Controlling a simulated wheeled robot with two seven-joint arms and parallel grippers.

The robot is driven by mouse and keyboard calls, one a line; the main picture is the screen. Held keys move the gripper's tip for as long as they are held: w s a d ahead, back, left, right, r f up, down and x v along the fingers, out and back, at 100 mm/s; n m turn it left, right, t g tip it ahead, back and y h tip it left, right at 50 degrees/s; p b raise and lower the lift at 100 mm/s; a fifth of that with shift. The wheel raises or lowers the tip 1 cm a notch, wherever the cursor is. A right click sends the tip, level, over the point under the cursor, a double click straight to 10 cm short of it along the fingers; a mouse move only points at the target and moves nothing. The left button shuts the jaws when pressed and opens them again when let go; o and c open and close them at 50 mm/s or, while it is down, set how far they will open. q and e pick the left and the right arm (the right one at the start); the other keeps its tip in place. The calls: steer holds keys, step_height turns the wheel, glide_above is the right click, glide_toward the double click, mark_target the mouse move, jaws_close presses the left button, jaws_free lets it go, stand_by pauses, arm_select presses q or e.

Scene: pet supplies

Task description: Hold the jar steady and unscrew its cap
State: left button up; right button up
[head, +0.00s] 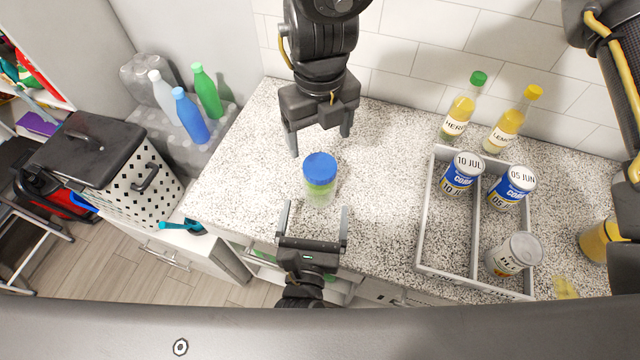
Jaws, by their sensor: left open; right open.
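The jar (319,191) stands upright on the speckled counter, with green contents showing through its clear wall. Its blue cap (320,166) sits on top. My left gripper (315,213) is the lower one; it is open, with its two fingers pointing up the picture on either side of the jar's lower end. I cannot tell whether they touch it. My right gripper (318,143) comes from the top of the picture and is open, its fingers pointing down above and behind the cap, apart from it.
A grey divided tray (424,215) with several cans stands on the right of the counter (240,170). Two bottles (462,108) stand behind it by the tiled wall. A perforated bin (140,185) and bottles are off the counter to the left. The counter around the jar is clear.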

mark_target(320, 183)
arm_select(q)
steer(key=w, duration=0.5)
steer(key=w+d, duration=0.1)
steer(key=w, duration=0.1)
steer(key=shift+w, duration=0.4)
